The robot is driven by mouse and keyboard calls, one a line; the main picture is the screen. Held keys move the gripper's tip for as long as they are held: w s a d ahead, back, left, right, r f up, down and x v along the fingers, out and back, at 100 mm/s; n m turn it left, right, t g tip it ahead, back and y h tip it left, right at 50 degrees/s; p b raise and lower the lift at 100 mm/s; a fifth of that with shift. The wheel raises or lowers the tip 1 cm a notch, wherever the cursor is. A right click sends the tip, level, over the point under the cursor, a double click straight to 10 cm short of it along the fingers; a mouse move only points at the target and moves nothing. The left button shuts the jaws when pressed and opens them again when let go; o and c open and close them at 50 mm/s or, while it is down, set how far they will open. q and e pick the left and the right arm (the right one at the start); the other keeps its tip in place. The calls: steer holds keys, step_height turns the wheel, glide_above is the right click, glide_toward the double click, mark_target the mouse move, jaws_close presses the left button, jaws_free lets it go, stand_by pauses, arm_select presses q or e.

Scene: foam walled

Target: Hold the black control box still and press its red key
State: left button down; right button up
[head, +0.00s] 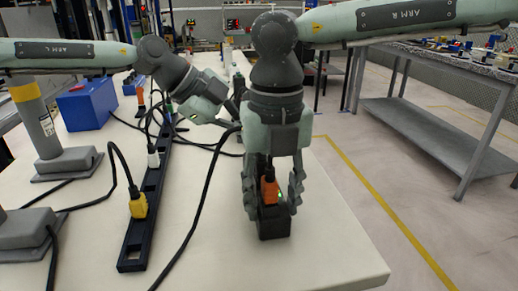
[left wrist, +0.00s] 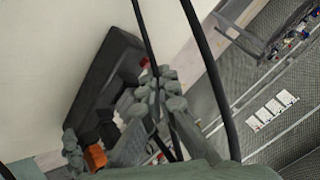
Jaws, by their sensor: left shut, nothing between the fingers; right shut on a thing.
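The black control box (head: 274,224) stands on the white table in the head view, its near end showing below my right gripper (head: 272,190). That gripper points down, its fingers shut on the box's two sides. An orange plug (head: 269,190) with a green light beside it shows between them. In the left wrist view the box (left wrist: 105,70) lies tilted in the picture, with the orange plug (left wrist: 95,157) low down. The red key (left wrist: 144,63) shows by the fingertips of my shut left gripper (left wrist: 155,82); I cannot tell if they touch. The key is hidden in the head view.
A black power strip (head: 148,210) with a yellow plug (head: 138,205) lies left of the box. Black cables run loosely across the table. A blue box (head: 88,104) stands at the back left. The table's right edge is close, with floor and a grey workbench (head: 420,128) beyond.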

arm_select(q)
steer(key=shift+r, duration=0.25)
steer(key=shift+r, duration=2.5)
arm_select(e)
steer(key=o, duration=1.4)
